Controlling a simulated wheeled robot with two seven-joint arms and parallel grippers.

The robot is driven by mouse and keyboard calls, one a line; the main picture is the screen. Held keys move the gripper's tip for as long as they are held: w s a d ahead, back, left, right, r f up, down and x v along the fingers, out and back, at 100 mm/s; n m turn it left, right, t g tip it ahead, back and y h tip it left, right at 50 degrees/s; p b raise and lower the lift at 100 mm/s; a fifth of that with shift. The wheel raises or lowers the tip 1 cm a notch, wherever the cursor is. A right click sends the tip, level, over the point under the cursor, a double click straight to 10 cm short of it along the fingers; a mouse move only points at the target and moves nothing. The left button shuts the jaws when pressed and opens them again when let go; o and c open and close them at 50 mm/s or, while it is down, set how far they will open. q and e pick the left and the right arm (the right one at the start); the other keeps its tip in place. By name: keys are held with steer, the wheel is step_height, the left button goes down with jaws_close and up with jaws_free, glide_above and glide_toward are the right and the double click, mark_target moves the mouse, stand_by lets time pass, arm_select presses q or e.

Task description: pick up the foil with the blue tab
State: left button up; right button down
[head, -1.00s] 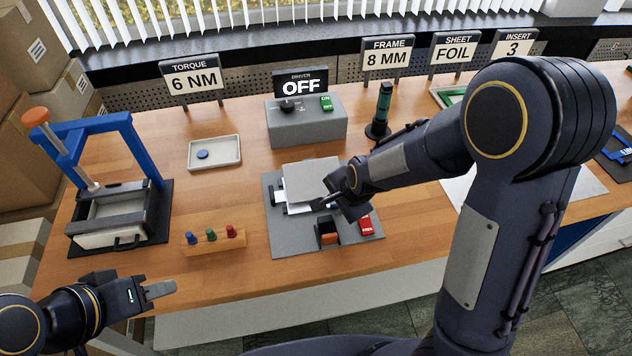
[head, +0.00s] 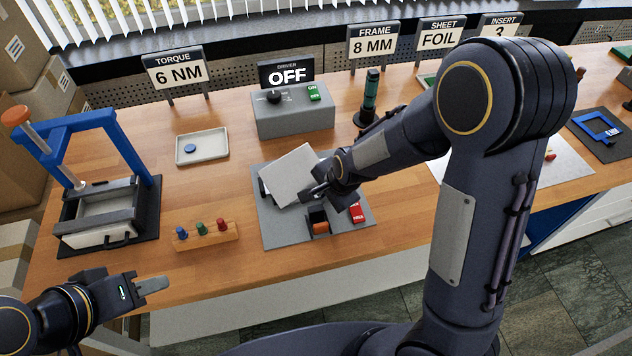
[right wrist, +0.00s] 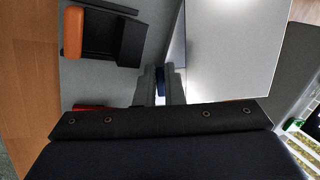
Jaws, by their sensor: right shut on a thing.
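My right gripper (head: 318,194) is shut at the near right edge of a flat silver-grey foil sheet (head: 290,175). The sheet is over the grey base plate (head: 270,228) and turned at an angle. In the right wrist view, the foil (right wrist: 240,45) extends to the upper right of my right gripper (right wrist: 162,88). A bit of the blue tab (right wrist: 161,80) shows between the fingers; the rest is hidden. Whether the sheet touches anything below is unclear. My left gripper (head: 152,285) is empty near the table's front edge; its finger gap cannot be made out.
A blue-framed press (head: 90,125), a tray (head: 215,158), a peg rack (head: 208,236) and the driver box (head: 292,118) stand around. Bare wood lies between.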

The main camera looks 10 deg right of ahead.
steer(key=shift+r, duration=0.6)
steer(key=r, duration=0.3)
steer(key=shift+s+p, duration=0.2)
steer(key=shift+p, duration=0.2)
steer(key=s+d+r+p, duration=0.65)
steer(key=s+r, duration=0.25)
steer(key=s, duration=0.2)
steer(key=w+a+f+m+g+b, duration=0.1)
steer(key=w+a+m+g+b, duration=0.3)
steer(key=w+b, duration=0.5)
steer(key=a+b, duration=0.2)
steer(key=b, duration=0.3)
steer(key=shift+w+a+f, duration=0.35)
steer(key=shift+w, duration=0.05)
